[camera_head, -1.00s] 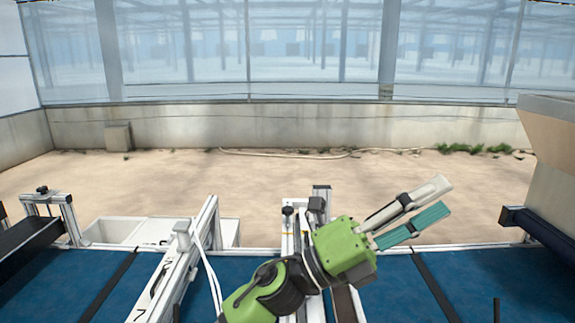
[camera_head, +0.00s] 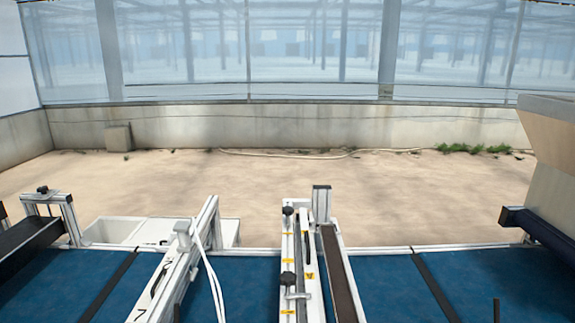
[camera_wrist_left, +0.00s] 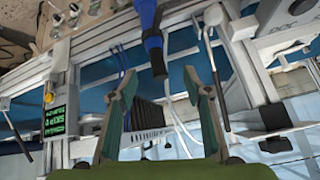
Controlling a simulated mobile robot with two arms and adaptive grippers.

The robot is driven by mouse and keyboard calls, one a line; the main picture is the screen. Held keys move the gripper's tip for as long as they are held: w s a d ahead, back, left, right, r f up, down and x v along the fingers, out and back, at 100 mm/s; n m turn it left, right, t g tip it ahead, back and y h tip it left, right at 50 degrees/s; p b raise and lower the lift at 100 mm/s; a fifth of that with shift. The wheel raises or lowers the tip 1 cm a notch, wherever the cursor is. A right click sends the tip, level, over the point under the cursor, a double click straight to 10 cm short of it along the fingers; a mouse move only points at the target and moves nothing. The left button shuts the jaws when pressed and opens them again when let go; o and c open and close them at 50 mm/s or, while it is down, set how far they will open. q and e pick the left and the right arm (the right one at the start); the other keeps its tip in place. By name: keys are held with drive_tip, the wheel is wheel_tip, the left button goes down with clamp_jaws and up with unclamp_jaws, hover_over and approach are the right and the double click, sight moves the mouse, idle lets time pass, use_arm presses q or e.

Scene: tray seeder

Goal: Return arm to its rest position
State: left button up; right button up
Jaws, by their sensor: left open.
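My left gripper (camera_wrist_left: 158,105) shows in the left wrist view, its two green-grey fingers spread apart with nothing between the tips. Behind the fingers are the machine's metal frame (camera_wrist_left: 98,45) and a black ribbed part (camera_wrist_left: 147,113). In the head view no arm or gripper of mine is in the picture. My right gripper is in neither view.
The seeder line has blue belts (camera_head: 245,285) and metal rails (camera_head: 190,250) across the head view's lower part. A beige hopper (camera_head: 552,150) stands at the right. A white bin (camera_head: 120,230) is behind the line. In the wrist view a lit green display (camera_wrist_left: 54,121) is at the left.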

use_arm(q)
drive_tip(key=s+a+f+n+g, duration=0.1)
drive_tip(key=s+a+f+g, duration=0.1)
drive_tip(key=s, duration=0.4)
drive_tip(key=s+a+f+g, duration=0.1)
drive_tip(key=s+f+g, duration=0.1)
drive_tip(key=s, duration=0.4)
wheel_tip(320, 180, down, 32)
drive_tip(key=s+g+b, duration=0.2)
drive_tip(key=s+b, duration=0.1)
drive_tip(key=b, duration=0.3)
drive_tip(key=s+a+f+b, duration=0.3)
drive_tip(key=s+f+b, duration=0.1)
drive_tip(key=s+f, duration=1.2)
wheel_tip(320, 180, down, 5)
drive_tip(key=shift+s+r+g+y, duration=0.15)
drive_tip(key=shift+s+g+y, duration=0.15)
drive_tip(key=shift+s+g, duration=0.1)
